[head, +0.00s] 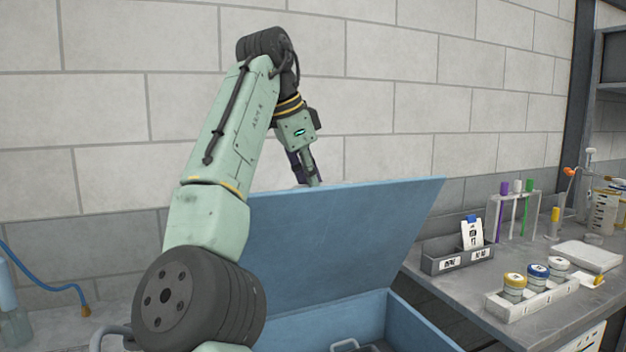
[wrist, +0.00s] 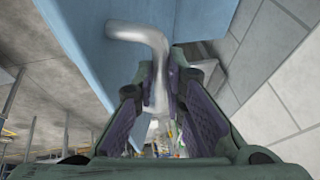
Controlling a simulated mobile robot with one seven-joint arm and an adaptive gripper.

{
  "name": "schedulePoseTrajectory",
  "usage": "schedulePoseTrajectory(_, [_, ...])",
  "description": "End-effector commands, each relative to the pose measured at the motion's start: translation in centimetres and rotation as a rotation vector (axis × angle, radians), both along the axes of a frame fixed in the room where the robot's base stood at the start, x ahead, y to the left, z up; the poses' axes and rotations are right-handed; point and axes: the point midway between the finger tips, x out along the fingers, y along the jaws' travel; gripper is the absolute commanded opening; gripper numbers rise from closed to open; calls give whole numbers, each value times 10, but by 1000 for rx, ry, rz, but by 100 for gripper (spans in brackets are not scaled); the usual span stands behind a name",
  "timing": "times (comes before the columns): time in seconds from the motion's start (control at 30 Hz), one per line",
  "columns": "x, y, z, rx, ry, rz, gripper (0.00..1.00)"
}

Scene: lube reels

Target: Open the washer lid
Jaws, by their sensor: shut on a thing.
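The blue washer lid (head: 345,235) stands raised and tilted back, well clear of the blue washer body (head: 415,325). The lid also fills the upper part of the wrist view (wrist: 120,60). My gripper (head: 309,180) is at the lid's top edge, its fingertips partly hidden behind it. In the wrist view my gripper (wrist: 160,98) is shut on the bent grey metal lid handle (wrist: 147,36), which runs between the two purple finger pads. In the head view the handle is hidden.
A bench (head: 545,305) at the right holds a tube rack (head: 515,215), a grey card box (head: 455,258) and a tray of jars (head: 530,300). A basket handle (head: 345,345) shows inside the washer. A brick wall (head: 420,80) stands close behind.

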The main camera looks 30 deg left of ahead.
Motion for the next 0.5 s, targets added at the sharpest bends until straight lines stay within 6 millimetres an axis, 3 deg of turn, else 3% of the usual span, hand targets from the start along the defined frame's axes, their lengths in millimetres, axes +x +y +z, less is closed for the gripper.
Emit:
schedulePoseTrajectory(0.03, [0,6,-9,-2,16,14,0])
schedulePoseTrajectory(0.17, [0,6,-9,-2,16,14,0])
schedulePoseTrajectory(0.2, [0,6,-9,-2,16,14,12])
schedulePoseTrajectory(0.5, [0,3,-5,-1,9,7,31])
